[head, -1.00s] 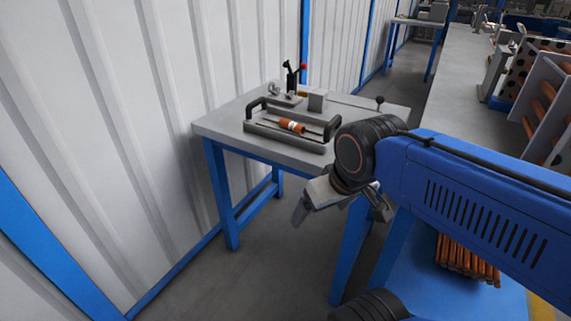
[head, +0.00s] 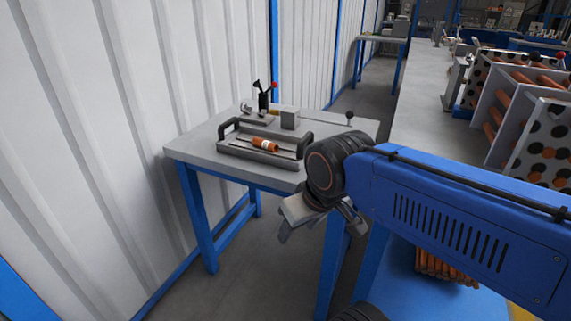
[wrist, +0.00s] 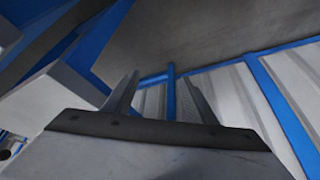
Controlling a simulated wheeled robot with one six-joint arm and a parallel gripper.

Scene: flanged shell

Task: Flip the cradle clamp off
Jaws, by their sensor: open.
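A clamp with a dark upright lever and a red tip (head: 267,96) stands at the back of the small grey-topped table (head: 195,150). I cannot tell from here whether it is closed. In front of it a grey tray with two black handles (head: 232,148) holds a copper-coloured tube with a white band (head: 261,144). My gripper (head: 322,226) hangs off the table's front right side, below the top, with its fingers apart and empty. The wrist view shows both fingers (wrist: 160,98) spread, with only floor and wall beyond. The clamp is out of the wrist view.
A grey block (head: 290,120) sits beside the clamp, and a black-knobbed rod (head: 348,116) stands at the table's right. A ribbed wall (head: 100,110) runs close along the left. A long bench (head: 418,95) with spotted racks (head: 540,135) is on the right.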

